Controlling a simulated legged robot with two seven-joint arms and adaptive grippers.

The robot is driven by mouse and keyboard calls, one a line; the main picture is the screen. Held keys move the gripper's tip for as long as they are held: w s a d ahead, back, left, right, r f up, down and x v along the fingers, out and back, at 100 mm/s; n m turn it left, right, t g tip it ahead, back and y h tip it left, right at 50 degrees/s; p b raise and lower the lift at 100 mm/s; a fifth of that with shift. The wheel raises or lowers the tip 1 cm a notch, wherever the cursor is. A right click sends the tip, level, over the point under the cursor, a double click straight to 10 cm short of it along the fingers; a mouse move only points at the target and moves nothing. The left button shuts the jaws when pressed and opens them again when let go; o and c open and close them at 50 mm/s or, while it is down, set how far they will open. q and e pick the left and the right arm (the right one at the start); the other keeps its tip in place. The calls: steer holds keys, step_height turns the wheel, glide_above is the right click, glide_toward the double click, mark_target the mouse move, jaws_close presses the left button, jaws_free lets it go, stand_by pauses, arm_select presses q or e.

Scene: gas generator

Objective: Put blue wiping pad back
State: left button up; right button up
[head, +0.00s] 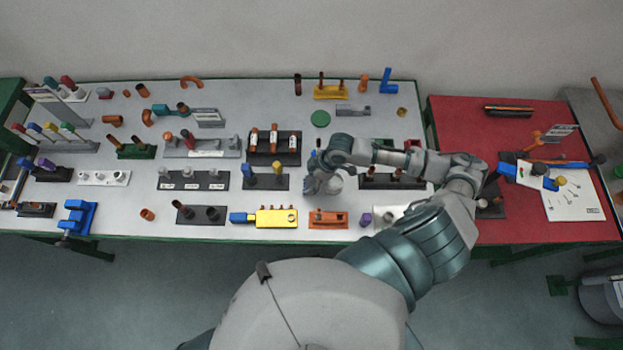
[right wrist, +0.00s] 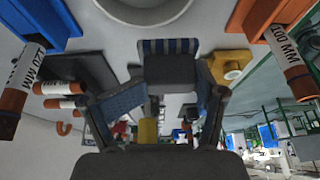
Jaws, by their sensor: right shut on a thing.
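My right gripper (head: 314,187) is low over the middle of the grey table, beside a small white round part (head: 335,183). In the right wrist view its two dark fingers (right wrist: 168,88) close in on a dark block with a blue-and-grey striped end (right wrist: 168,46). I take this to be the blue wiping pad; its full shape is partly hidden by the fingers. In the head view the gripper and wrist cover it. My left gripper is not in view.
The grey table (head: 230,93) carries many small racks and parts. A yellow block (head: 276,217) and an orange block (head: 328,219) stand near the front edge. A red table (head: 455,115) at right holds tools and a white sheet (head: 590,200).

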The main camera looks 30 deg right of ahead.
mark_target(312, 181)
steer(key=shift+w+d+f, duration=0.15)
steer(key=shift+w+d, duration=0.35)
steer(key=shift+d, duration=0.3)
steer(key=x, duration=0.3)
steer(key=shift+s+d+f, duration=0.1)
steer(key=shift+s, duration=0.2)
steer(key=shift+f, duration=0.15)
steer(key=shift+a, duration=0.25)
steer(key=o, duration=1.3)
steer(key=shift+d, duration=0.15)
steer(key=shift+c, duration=0.2)
steer(key=shift+o, duration=0.8)
steer(key=shift+d, duration=0.2)
steer(key=shift+d+f, duration=0.15)
steer(key=shift+d, duration=0.05)
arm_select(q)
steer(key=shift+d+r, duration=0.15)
arm_select(e)
steer(key=shift+a, duration=0.15)
